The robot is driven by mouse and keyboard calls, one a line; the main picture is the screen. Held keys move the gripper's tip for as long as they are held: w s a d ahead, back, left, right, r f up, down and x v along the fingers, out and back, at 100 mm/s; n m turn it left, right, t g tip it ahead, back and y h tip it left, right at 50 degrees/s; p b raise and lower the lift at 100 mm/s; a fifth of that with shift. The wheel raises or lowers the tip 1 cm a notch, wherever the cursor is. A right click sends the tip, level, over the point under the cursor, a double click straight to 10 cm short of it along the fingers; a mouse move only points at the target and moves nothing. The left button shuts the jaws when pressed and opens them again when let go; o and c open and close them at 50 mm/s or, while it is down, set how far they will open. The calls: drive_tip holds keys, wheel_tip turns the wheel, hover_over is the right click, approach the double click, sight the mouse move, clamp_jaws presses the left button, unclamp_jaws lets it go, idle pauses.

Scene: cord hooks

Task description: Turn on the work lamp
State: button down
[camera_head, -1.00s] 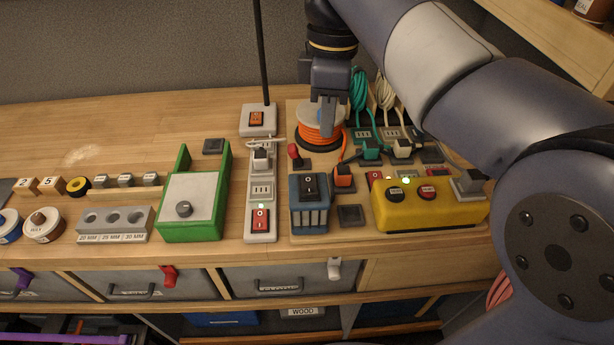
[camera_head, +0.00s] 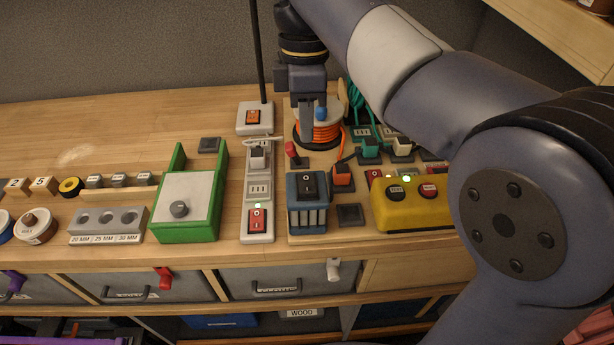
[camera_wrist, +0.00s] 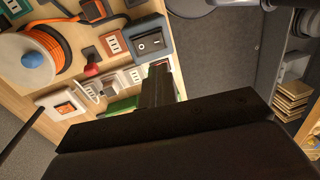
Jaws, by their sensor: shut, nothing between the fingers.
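The work lamp shows as a black pole (camera_head: 258,55) rising from a pale square base (camera_head: 243,127); its head is out of view. An orange-red rocker switch (camera_head: 254,117) sits on the base, and it also shows in the wrist view (camera_wrist: 66,109). I cannot tell which way the rocker is set. A plug sits in the pale power strip (camera_head: 259,172), whose red switch (camera_head: 257,219) has a small green light above it. My gripper (camera_head: 306,128) is shut and empty, to the right of the lamp base, in front of the orange cord reel. The fingers also show in the wrist view (camera_wrist: 158,75).
The orange cord reel (camera_head: 325,132) with a blue knob stands right of the lamp base. A red lever (camera_head: 291,150), a blue box with a black rocker (camera_head: 307,187), a green-sided box (camera_head: 188,205) and a yellow button box (camera_head: 415,213) stand nearby. The left rear bench is clear.

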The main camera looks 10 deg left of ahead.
sight(307, 191)
drive_tip(key=f, duration=0.3)
drive_tip(key=s+f, duration=0.1)
drive_tip(key=f, duration=0.7)
drive_tip(key=shift+s+d, duration=0.2)
drive_tip(key=shift+s, duration=0.1)
drive_tip(key=shift+b, duration=0.3)
drive_tip(key=shift+s+f+t+b, duration=0.15)
drive_tip(key=shift+f+t+b, duration=0.25)
drive_tip(key=shift+b, duration=0.3)
drive_tip(key=shift+r, duration=0.2)
drive_tip(key=shift+p, duration=0.3)
drive_tip(key=shift+r, duration=0.1)
drive_tip(key=shift+w+a+r+p, duration=0.15)
drive_tip(key=shift+w+r+p, duration=0.1)
drive_tip(key=shift+w+p, duration=0.55)
